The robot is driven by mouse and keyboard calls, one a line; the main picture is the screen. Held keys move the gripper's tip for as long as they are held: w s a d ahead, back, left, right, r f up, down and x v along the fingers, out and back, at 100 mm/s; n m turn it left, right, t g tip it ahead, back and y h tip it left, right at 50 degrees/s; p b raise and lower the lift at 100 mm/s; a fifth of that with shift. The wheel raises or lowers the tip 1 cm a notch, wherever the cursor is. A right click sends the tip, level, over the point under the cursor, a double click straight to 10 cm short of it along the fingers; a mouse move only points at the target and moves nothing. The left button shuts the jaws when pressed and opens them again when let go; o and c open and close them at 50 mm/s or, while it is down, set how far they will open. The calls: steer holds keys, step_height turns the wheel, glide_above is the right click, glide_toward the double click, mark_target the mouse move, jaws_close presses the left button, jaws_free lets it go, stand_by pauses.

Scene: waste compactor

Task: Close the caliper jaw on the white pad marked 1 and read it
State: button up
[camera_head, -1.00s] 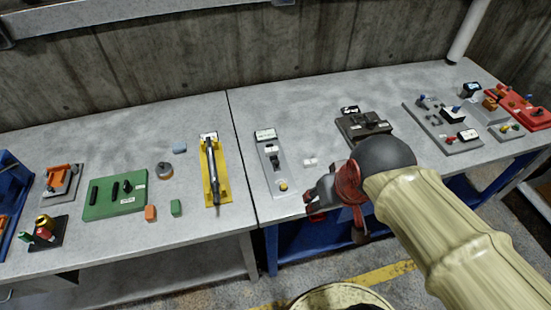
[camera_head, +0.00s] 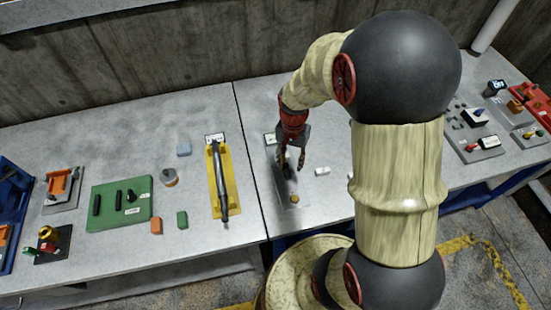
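A grey plate (camera_head: 292,199) with a dark sliding part, a yellow knob (camera_head: 294,198) and a label (camera_head: 270,139) lies near the table's front edge; it looks like the caliper. My gripper (camera_head: 292,166) points down over the plate's dark part and hides much of it. Its two fingers are apart, with no held thing visible between them. A small white pad (camera_head: 322,171) lies just right of the plate. Another small white piece (camera_head: 350,174) shows beside my arm. Any number on the pads, and the reading, are too small to make out.
A yellow fixture (camera_head: 226,200) with a grey bar stands to the left. A green board (camera_head: 120,203) and small coloured blocks lie farther left. A red unit (camera_head: 528,103) and other devices stand at the right. My arm covers the table's right middle.

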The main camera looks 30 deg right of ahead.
mark_target(288, 171)
steer(key=shift+w+r+m, duration=0.25)
steer(key=shift+w+m, duration=0.05)
steer(key=shift+w, duration=0.3)
steer(key=shift+w+d+m+t, duration=0.15)
steer(key=shift+m+t, duration=0.15)
steer(key=shift+m, duration=0.2)
steer(key=shift+f+b, duration=0.7)
steer(key=shift+f, duration=3.2)
steer(key=shift+c, duration=0.8)
steer(key=c, duration=0.8)
